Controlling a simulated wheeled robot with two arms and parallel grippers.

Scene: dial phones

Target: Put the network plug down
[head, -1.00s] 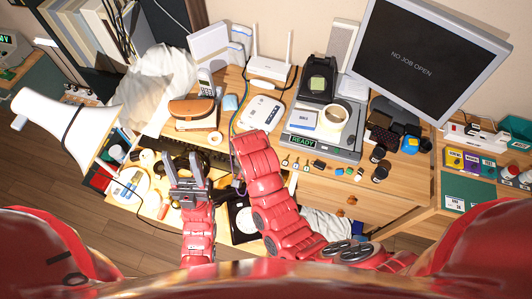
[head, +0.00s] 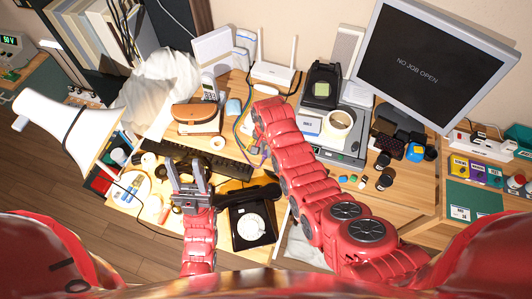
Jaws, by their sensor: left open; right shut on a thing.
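My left gripper (head: 187,177) is open and empty, with its two grey fingers pointing up the picture over the pulled-out lower surface, left of the black dial phone (head: 252,222). My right arm reaches up across the desk, and its red wrist mostly hides my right gripper (head: 256,143) beneath it. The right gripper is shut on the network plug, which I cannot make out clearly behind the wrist. A thin purplish cable (head: 263,157) shows beside the wrist. The white router (head: 273,74) with two antennas stands behind, at the back of the desk.
A black keyboard (head: 230,165) lies left of my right arm. A brown case (head: 199,115) and a cordless phone (head: 209,87) are at the back left.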

